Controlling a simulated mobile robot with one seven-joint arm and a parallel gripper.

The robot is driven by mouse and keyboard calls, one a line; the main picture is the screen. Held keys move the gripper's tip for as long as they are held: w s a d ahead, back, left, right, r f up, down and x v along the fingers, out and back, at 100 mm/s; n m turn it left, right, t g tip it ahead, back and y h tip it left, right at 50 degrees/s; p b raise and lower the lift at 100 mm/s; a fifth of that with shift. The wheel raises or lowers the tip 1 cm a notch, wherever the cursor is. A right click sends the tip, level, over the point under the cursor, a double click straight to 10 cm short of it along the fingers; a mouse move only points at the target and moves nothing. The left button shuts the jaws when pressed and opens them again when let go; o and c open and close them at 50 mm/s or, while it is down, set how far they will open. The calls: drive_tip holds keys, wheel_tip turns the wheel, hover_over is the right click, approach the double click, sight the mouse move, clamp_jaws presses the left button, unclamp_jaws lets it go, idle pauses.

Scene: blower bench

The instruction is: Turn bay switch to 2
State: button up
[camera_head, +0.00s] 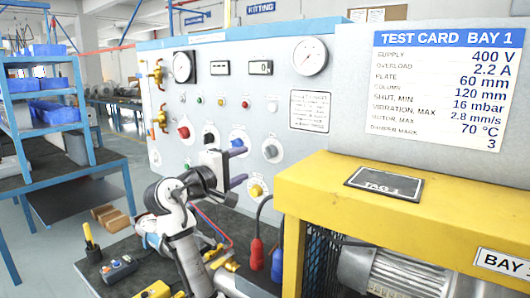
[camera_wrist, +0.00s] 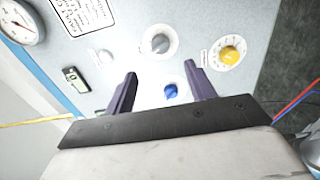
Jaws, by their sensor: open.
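My gripper (camera_head: 241,167) is in front of the grey control panel (camera_head: 170,100), jaws open and empty. In the wrist view its two dark fingers (camera_wrist: 160,70) stand apart, with a blue knob (camera_wrist: 171,91) seen between them. The blue knob shows beside the upper finger in the head view (camera_head: 237,142). A grey knob (camera_wrist: 160,43) lies beyond the fingertips and a yellow knob (camera_wrist: 230,54) to the right. They also appear in the head view, grey (camera_head: 270,151) and yellow (camera_head: 256,190). No label readable here tells which knob is the bay switch; dial numbers are too small.
A red knob (camera_head: 183,132) and a black knob (camera_head: 209,139) are further left on the panel. Gauges and displays line its top. A yellow-framed machine (camera_head: 400,205) stands at right, with red (camera_head: 257,252) and blue plugs beside it. A pendant (camera_head: 119,268) lies on the dark bench.

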sight(266, 154)
drive_tip(key=x, duration=1.1)
drive_tip(key=shift+p, duration=0.4)
drive_tip(key=c, duration=1)
drive_tip(key=shift+o, duration=0.2)
